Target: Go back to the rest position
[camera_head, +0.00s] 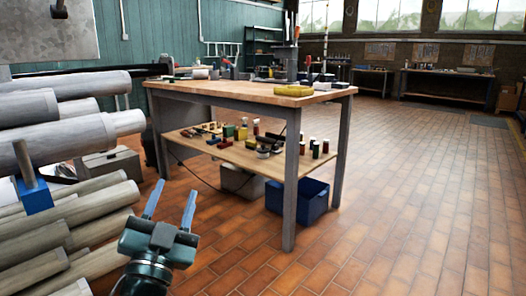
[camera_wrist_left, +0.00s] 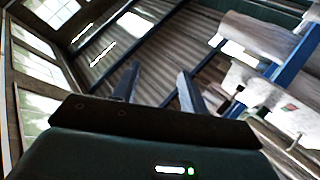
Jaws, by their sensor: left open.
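My left gripper (camera_head: 172,205) comes in from the lower left in the head view. Its two blue-grey fingers are spread apart with nothing between them, above the tiled floor. In the left wrist view the same gripper (camera_wrist_left: 157,88) has its fingers apart and empty, with the ceiling and windows behind. It is apart from the stacked pipes and the workbench. My right gripper is not in view.
Large grey pipes (camera_head: 60,145) are stacked on a rack with a blue part (camera_head: 36,196) close at left. A wooden workbench (camera_head: 225,88) with a lower shelf stands ahead, with a blue crate (camera_head: 309,203) under it. The tiled floor (camera_head: 420,190) at right is clear.

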